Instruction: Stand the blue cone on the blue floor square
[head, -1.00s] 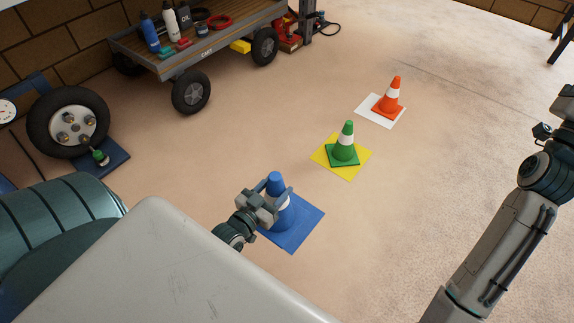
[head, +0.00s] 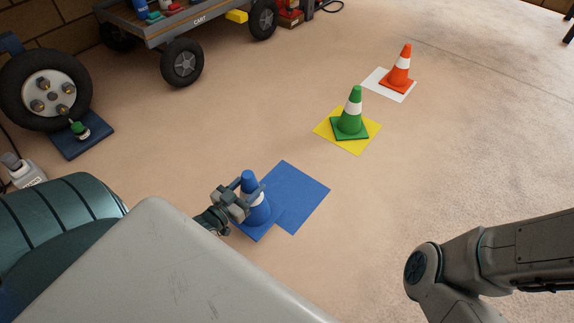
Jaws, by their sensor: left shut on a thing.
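The blue cone (head: 250,181) with a white band is upright in the head view. My left gripper (head: 246,196) is shut on its upper body. The blue floor square (head: 297,191) lies just right of the cone. The cone's blue base covers part of the square's left edge in the picture, and much of the base shows outside it. Whether the base touches the floor or hangs above it I cannot tell. My right gripper is out of view; only my right arm shows, at the lower right.
A green cone (head: 351,121) stands on a yellow square (head: 359,146). An orange cone (head: 401,73) stands on a white square (head: 376,83). A cart (head: 181,32) is at the top left, a wheel (head: 51,84) at the far left. Floor to the right is open.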

